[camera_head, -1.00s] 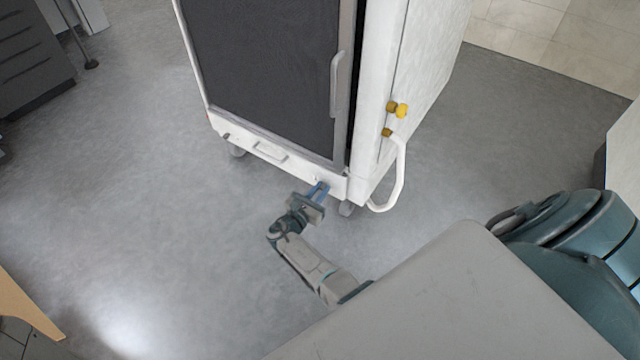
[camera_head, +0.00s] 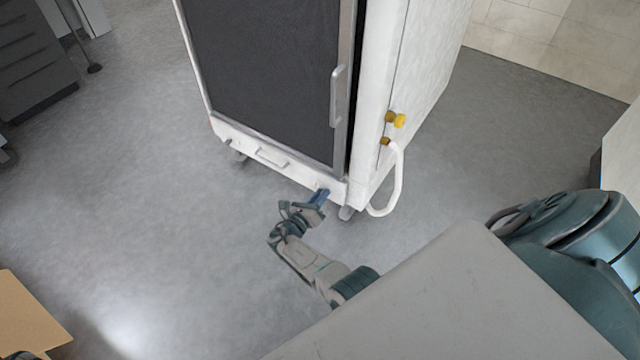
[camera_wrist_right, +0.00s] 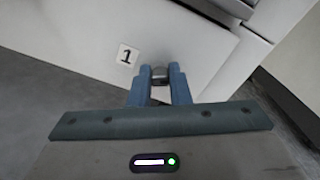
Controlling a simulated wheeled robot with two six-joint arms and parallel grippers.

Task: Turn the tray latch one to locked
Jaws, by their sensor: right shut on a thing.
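The tray latch one is a small grey knob (camera_wrist_right: 159,73) on the white tray front, beside a label with the number 1 (camera_wrist_right: 126,55) in the right wrist view. My right gripper (camera_wrist_right: 159,78) has its two blue fingers shut on this latch, one on each side. In the head view my right gripper (camera_head: 322,195) is at the right end of the white tray front (camera_head: 262,153), low on the washer, and hides the latch there.
The white washer cabinet with its dark door (camera_head: 268,70) stands above the tray. A yellow valve (camera_head: 398,120) and a white hose (camera_head: 399,180) stick out on its right side. Grey floor (camera_head: 130,200) is open on the left. A wooden edge (camera_head: 25,315) is at lower left.

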